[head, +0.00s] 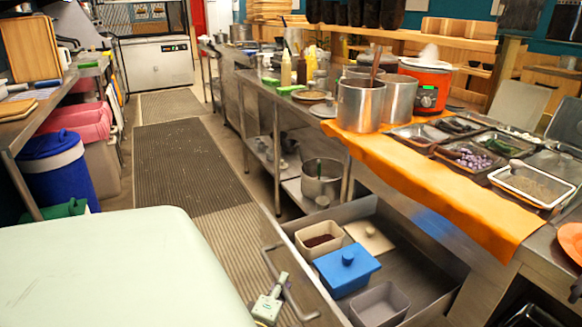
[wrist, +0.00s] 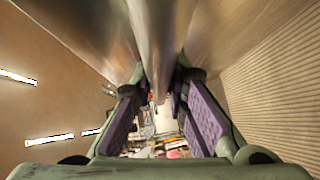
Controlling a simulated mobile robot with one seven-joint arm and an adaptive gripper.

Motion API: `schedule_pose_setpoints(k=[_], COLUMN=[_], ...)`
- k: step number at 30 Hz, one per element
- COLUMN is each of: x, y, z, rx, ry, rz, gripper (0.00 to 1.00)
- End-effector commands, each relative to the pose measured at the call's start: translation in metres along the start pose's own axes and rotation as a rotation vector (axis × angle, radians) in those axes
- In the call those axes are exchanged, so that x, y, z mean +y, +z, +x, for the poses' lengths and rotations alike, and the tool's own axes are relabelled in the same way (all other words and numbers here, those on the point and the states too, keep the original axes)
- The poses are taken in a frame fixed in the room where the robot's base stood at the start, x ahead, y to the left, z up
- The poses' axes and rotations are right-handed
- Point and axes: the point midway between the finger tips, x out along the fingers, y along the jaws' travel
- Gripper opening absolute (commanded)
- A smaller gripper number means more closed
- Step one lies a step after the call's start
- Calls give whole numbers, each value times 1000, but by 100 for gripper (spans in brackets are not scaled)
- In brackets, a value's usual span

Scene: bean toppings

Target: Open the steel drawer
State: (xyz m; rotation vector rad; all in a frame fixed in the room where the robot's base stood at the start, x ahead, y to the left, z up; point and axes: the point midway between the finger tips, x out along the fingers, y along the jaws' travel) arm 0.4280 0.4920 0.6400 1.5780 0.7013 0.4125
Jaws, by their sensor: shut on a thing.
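The steel drawer (head: 425,265) is pulled well out from under the counter in the head view, and its inside shows. Its curved bar handle (head: 268,262) is on the front panel, at the left. My gripper (head: 283,281) is at this handle, and its fingers are shut around the bar. In the wrist view, the steel bar (wrist: 157,45) runs down between the purple finger pads of my gripper (wrist: 160,97). Where the pads touch the bar is partly hidden.
The drawer holds a bean-filled tub (head: 318,240), a cream lid (head: 370,236), a blue lidded box (head: 346,268) and a grey tub (head: 379,305). Steel pots and topping trays stand on the counter above. A ribbed floor mat (head: 185,165) lies left of the drawer.

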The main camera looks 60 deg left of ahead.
Motion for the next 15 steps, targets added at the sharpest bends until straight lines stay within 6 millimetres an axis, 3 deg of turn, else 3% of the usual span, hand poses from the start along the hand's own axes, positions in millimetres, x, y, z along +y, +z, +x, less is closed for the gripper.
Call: schedule_pose_setpoints(k=[12,13,15], x=[1,1,1], y=[-3,-3,-3], z=[-2,-2,-2], rx=[4,4,4], ry=[3,3,3], rz=[2,2,1], gripper=[0,16,21])
